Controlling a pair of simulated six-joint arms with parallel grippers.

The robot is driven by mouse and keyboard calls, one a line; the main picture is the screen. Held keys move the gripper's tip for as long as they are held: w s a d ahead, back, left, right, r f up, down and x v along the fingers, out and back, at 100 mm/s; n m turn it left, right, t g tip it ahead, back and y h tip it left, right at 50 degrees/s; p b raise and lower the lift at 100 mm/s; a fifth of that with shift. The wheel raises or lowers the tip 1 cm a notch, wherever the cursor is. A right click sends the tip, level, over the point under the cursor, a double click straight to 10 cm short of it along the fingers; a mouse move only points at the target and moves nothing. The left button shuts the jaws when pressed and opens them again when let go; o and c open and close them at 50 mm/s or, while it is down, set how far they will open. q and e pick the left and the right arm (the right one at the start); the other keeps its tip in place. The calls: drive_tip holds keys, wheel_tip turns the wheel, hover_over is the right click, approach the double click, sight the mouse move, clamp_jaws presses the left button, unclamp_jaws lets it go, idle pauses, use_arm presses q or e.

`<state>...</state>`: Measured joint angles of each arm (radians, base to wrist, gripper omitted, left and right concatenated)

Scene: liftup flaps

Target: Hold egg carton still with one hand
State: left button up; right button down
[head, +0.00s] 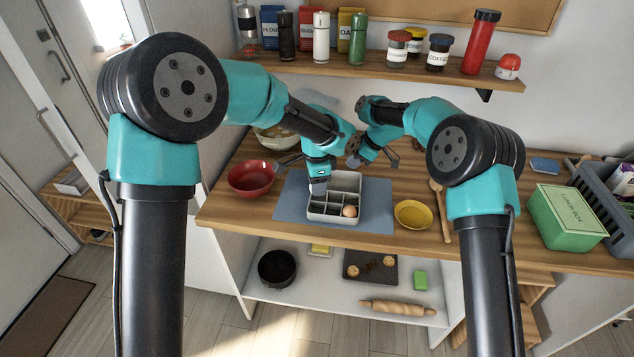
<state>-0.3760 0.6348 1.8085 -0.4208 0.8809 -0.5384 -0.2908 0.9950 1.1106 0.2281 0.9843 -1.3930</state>
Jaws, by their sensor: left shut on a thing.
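A light grey egg carton (360,214) with several compartments sits on a blue-grey mat (290,212) on the wooden counter. One brown egg (349,211) lies in a front compartment, toward the right. My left gripper (318,190) points down at the carton's left side and is shut on its wall; the fingertips are partly hidden there. My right gripper (356,163) is behind the carton, apart from it. Its fingers are small and partly hidden, so I cannot tell whether they are open.
A red bowl (250,177) stands left of the mat, a yellow bowl (413,214) and wooden spoon (441,212) to the right. A green lunch box (566,217) and grey crate (600,195) are farther right. A shelf (400,71) with jars hangs behind the arms.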

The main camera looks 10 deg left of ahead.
sight(347, 177)
drive_tip(key=shift+f, duration=1.4)
drive_tip(key=shift+f, duration=0.7)
idle(2.2)
use_arm(q)
drive_tip(key=shift+f, duration=0.45)
drive_tip(key=shift+f, duration=2.2)
drive_tip(key=o, duration=0.8)
drive_tip(key=shift+r, duration=0.1)
